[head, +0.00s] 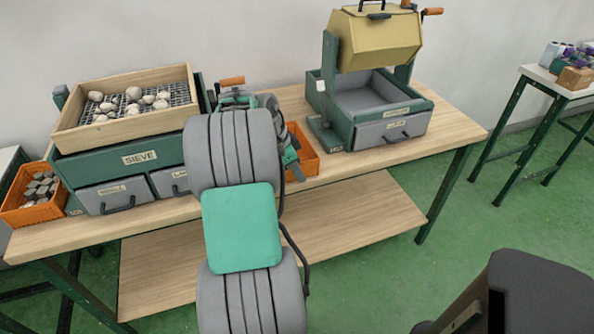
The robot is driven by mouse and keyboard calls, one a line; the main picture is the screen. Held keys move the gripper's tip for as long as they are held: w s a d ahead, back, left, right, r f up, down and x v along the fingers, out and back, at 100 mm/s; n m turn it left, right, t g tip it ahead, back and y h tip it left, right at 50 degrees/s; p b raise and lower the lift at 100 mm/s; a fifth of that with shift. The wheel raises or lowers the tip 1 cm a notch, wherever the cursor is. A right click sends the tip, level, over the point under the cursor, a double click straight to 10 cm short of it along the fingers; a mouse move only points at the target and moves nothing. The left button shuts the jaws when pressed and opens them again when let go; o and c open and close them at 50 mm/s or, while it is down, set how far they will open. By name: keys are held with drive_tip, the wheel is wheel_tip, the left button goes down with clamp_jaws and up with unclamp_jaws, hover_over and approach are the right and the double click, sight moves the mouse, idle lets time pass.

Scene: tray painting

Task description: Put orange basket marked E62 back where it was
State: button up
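An orange basket (308,163) stands on the workbench right of my arm; its left part is hidden behind the arm. A second orange basket (32,213), full of grey pieces, stands at the bench's left end. I cannot read a mark E62 on either basket. My gripper (291,160) is mostly hidden behind my own arm links, at the left side of the middle basket. I cannot tell whether its fingers touch or hold that basket.
A green sieve box (130,162) with a wooden tray of pale stones stands at left. A green machine with a yellow drum (375,42) stands at right. The bench top (445,130) is bare at its right end. A small table (540,74) holds bottles and a box.

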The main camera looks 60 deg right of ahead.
drive_tip(key=shift+r, duration=0.25)
drive_tip(key=p+v, duration=0.2)
drive_tip(key=v, duration=1)
drive_tip(key=shift+w+a, duration=0.25)
drive_tip(key=w+a+n+t, duration=0.2)
drive_tip(key=w+a+n, duration=0.35)
drive_tip(key=a, duration=0.35)
drive_tip(key=w+a+n+t, duration=0.1)
drive_tip(key=w+a+n, duration=0.45)
drive_tip(key=a, duration=0.25)
drive_tip(key=s+a+f+n+y, duration=0.1)
drive_tip(key=a+f+n, duration=0.1)
drive_tip(key=a+n, duration=0.3)
drive_tip(key=s+a+f+n+t+y, duration=0.1)
drive_tip(key=a+n, duration=0.5)
drive_tip(key=a, duration=0.7)
drive_tip(key=s+a+f+n+t+y, duration=0.1)
drive_tip(key=s+a+f+n, duration=0.2)
drive_tip(key=a, duration=0.6)
drive_tip(key=shift+s+a+f+n, duration=0.25)
drive_tip(key=shift+f+n, duration=0.25)
drive_tip(key=shift+n, duration=0.7)
